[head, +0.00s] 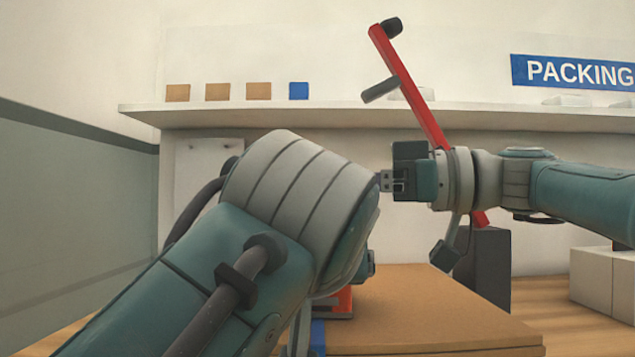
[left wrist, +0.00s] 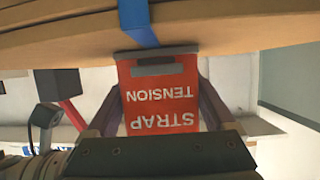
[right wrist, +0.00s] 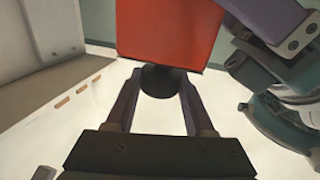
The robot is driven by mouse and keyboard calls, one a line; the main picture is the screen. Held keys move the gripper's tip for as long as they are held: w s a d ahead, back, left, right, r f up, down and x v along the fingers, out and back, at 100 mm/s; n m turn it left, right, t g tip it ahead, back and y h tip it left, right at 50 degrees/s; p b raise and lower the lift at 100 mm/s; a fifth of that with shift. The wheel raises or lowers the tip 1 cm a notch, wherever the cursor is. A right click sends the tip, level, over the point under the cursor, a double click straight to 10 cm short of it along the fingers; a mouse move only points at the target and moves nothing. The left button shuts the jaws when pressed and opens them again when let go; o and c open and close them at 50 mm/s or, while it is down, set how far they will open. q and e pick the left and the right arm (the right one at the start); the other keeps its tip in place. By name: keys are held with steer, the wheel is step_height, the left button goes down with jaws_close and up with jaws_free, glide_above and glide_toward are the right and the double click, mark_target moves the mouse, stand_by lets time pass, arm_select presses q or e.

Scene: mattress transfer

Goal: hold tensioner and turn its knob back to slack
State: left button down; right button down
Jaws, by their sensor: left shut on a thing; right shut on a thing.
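The orange tensioner, marked "STRAP TENSION", shows in the left wrist view (left wrist: 160,95) against the brown slab, with a blue strap (left wrist: 137,22) at its edge. My left gripper (left wrist: 160,80) is shut on its sides. In the right wrist view the tensioner's orange body (right wrist: 168,30) is above its round black knob (right wrist: 160,82). My right gripper (right wrist: 159,90) is shut on this knob, one finger on each side. In the head view my left arm hides most of the tensioner (head: 340,303) and both sets of fingertips. Any turn mark on the knob is not visible.
The brown slab (head: 430,305) lies below the arms. A red bar with a dark handle (head: 410,85) stands tilted behind my right wrist. A shelf (head: 300,117) with small boxes runs along the back wall. Pale boxes (head: 605,280) stand at the right.

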steer(key=shift+s+a+f, duration=0.1)
steer(key=shift+s, duration=0.05)
stand_by(0.3)
steer(key=shift+c, duration=1.4)
jaws_free()
steer(key=v, duration=1.2)
